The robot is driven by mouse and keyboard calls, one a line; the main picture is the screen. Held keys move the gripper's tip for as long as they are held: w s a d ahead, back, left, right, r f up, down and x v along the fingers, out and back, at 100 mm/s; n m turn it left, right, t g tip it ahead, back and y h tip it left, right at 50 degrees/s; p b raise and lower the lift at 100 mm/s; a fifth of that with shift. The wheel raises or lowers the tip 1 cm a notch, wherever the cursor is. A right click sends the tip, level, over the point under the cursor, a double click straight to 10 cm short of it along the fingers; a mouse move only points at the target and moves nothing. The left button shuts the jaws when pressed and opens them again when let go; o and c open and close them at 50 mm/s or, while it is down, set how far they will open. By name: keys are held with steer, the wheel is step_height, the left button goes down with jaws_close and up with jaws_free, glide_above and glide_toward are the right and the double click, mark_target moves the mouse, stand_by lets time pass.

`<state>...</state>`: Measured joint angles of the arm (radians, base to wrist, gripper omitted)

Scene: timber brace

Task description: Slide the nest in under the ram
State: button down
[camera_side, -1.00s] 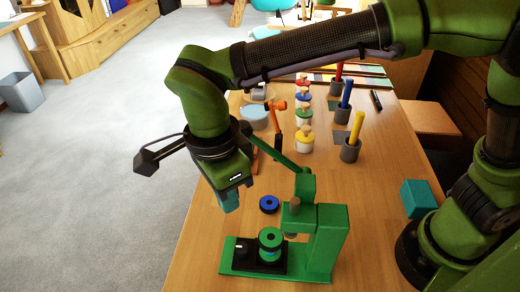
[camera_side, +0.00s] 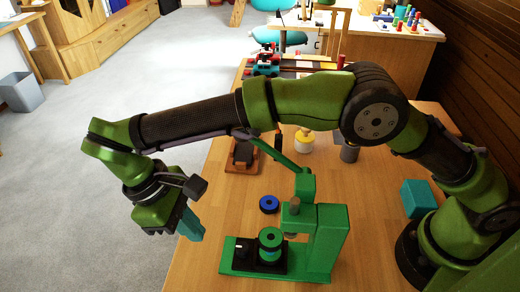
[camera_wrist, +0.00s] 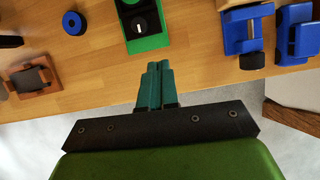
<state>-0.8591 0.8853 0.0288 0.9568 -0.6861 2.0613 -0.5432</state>
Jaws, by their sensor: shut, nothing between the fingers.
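The green press (camera_side: 325,235) stands near the front of the table, its lever raised toward the back. Its ram (camera_side: 292,207) hangs from the head. The black nest (camera_side: 250,258) lies on the press base, left of the ram. It carries a green and blue round part (camera_side: 270,240) and a small pale-topped knob (camera_side: 239,246) at its left end. In the wrist view the black nest (camera_wrist: 143,32) shows partly, cut by the top edge. My gripper (camera_side: 196,232) is shut and empty, in the air left of the press, clear of the nest; its teal fingers (camera_wrist: 158,72) touch each other.
A blue ring (camera_side: 268,204) lies on the table behind the press. A wooden block with a dark roller-like top (camera_side: 243,155) stands farther back. A teal box (camera_side: 418,199) is at the right. Blue clamp-like items (camera_wrist: 245,35) show at the wrist view's right. The table's left edge is near my gripper.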

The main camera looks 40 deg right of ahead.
mark_target(266, 267)
steer(key=shift+n, duration=0.3)
steer(key=x, duration=1)
steer(key=shift+f, duration=0.15)
steer(key=shift+s+d, duration=0.7)
steer(key=shift+s, duration=0.05)
steer(key=shift+s+d, duration=0.65)
steer(key=shift+s+d, duration=1.45)
steer(key=shift+d, duration=0.05)
